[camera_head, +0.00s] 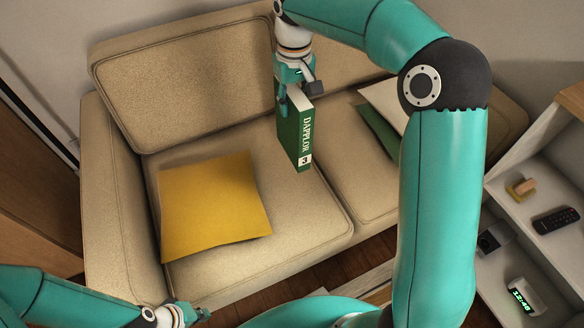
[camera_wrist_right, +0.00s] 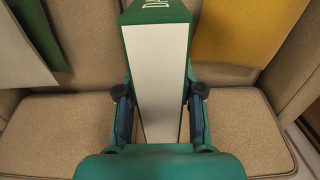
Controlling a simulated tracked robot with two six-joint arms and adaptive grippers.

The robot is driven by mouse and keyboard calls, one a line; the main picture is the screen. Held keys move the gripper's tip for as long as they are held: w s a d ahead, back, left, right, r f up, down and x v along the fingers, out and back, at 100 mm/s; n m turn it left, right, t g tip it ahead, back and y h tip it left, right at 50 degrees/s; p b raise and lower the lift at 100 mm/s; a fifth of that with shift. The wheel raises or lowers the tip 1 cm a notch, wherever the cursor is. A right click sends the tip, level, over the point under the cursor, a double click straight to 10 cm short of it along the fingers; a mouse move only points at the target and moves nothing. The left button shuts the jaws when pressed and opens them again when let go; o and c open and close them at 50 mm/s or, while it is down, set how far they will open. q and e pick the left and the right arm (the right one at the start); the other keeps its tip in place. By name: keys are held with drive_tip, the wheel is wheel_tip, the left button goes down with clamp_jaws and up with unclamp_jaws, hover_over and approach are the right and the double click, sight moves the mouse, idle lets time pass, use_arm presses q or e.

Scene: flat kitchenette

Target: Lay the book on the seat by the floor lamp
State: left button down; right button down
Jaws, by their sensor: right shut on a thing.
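The green book (camera_head: 294,135), with white lettering on its spine, is held upright by my right gripper (camera_head: 294,88). In the right wrist view the book (camera_wrist_right: 160,75) sits between the two fingers (camera_wrist_right: 161,100). It hangs in front of the beige sofa's backrest, over the seat (camera_head: 325,175) near the middle; whether it touches the seat is unclear. My left gripper (camera_head: 188,313) is low at the bottom left, in front of the sofa, and its fingers are too small to judge. I cannot make out a floor lamp.
A shelf at the right holds a remote (camera_head: 556,220) and a clock (camera_head: 528,296).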

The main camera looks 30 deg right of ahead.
sight(293, 152)
wheel_tip(293, 152, down, 18)
drive_tip(key=b, duration=0.4)
drive_tip(key=shift+r, duration=0.15)
drive_tip(key=c, duration=0.7)
unclamp_jaws()
wheel_tip(293, 152, up, 12)
drive_tip(key=p, duration=0.2)
drive_tip(key=shift+p, duration=0.4)
